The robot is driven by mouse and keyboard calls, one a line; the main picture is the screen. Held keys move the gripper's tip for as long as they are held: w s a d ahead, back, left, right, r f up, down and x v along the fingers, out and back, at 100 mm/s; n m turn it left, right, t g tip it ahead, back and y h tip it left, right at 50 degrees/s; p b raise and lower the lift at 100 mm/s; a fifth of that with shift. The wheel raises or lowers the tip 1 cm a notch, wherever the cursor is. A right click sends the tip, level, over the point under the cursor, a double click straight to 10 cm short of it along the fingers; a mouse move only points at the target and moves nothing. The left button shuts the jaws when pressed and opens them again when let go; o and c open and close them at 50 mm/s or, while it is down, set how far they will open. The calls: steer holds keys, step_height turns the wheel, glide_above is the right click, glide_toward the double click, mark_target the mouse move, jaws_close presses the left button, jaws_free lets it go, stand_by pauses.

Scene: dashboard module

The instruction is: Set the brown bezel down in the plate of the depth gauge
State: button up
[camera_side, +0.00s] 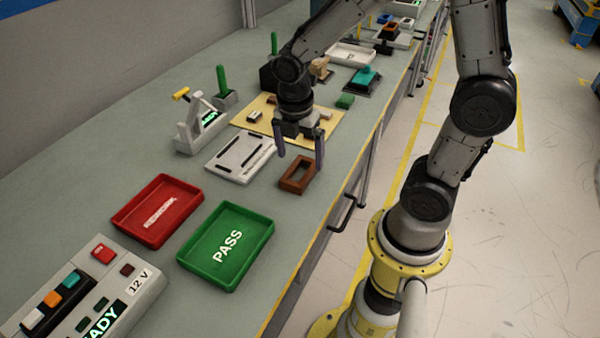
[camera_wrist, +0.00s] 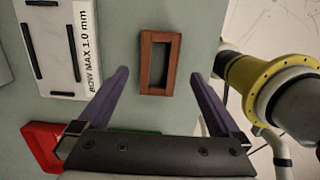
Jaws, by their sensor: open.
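The brown bezel (camera_side: 288,187), a rectangular frame with an open middle, lies flat on the bench near its front edge. It also shows in the wrist view (camera_wrist: 146,62). My gripper (camera_side: 300,154) is open and empty above the bezel, its fingers pointing down. In the wrist view my gripper (camera_wrist: 160,73) has its fingertips on either side of the bezel's near part, apart from it. A grey device with a yellow lever and a green display (camera_side: 189,139) stands behind and left; it may be the depth gauge. Its plate is not clear to me.
A white slotted plate (camera_side: 225,164), marked for bow in the wrist view, lies left of the bezel. A red tray (camera_side: 128,217) and green PASS tray (camera_side: 188,258) lie in front. A yellow board (camera_side: 330,125) with small parts is behind. Bare bench surrounds the bezel.

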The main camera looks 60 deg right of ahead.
mark_target(300, 177)
steer(key=shift+d+f, duration=0.15)
steer(key=shift+f, duration=2.05)
steer(key=shift+f, duration=0.2)
steer(key=shift+c, duration=0.3)
steer(key=c, duration=1.3)
steer(key=shift+r, duration=0.1)
